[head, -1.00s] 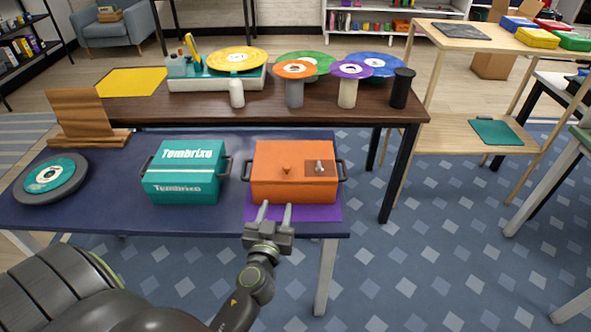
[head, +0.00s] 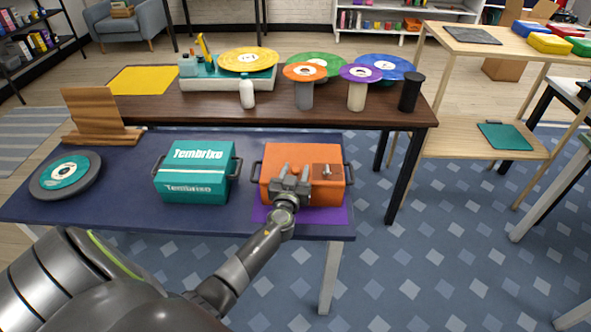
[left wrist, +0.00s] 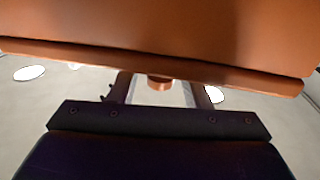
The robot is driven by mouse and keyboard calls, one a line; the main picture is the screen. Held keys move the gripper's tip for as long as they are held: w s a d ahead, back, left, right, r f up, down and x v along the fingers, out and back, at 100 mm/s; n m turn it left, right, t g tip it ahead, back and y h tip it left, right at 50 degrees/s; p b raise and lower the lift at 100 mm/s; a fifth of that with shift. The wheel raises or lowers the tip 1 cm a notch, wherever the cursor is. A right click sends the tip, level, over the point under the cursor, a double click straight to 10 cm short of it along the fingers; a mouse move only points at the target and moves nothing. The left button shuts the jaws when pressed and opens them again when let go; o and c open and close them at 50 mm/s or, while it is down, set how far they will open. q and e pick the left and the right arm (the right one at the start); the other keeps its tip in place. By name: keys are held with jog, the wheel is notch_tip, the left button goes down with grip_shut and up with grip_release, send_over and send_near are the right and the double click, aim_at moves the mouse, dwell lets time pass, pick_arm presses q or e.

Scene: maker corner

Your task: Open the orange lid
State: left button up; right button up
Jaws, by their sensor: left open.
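The orange box has an orange lid (head: 275,153) on it, and the lid looks shut. A brown patch with a small metal piece (head: 326,171) is on the right of the lid. My left gripper (head: 291,174) is over the front of the box and covers the lid's round knob in the head view. In the left wrist view the gripper's fingers (left wrist: 164,92) stand apart, with the small orange knob (left wrist: 160,83) showing between them. The orange surface (left wrist: 150,35) fills the top of that view. My right gripper is not in view.
The orange box stands on a purple mat (head: 335,216) at the right end of the blue table (head: 120,222). A teal box (head: 195,182) stands to its left. A turntable-like disc (head: 65,176) and a wooden stand (head: 95,120) are farther left.

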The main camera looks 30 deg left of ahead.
pick_arm(q)
jog(key=shift+w+a, duration=0.15)
jog(key=shift+w, duration=0.15)
jog(key=shift+c, duration=0.4)
grip_shut()
jog(key=shift+r, duration=0.1)
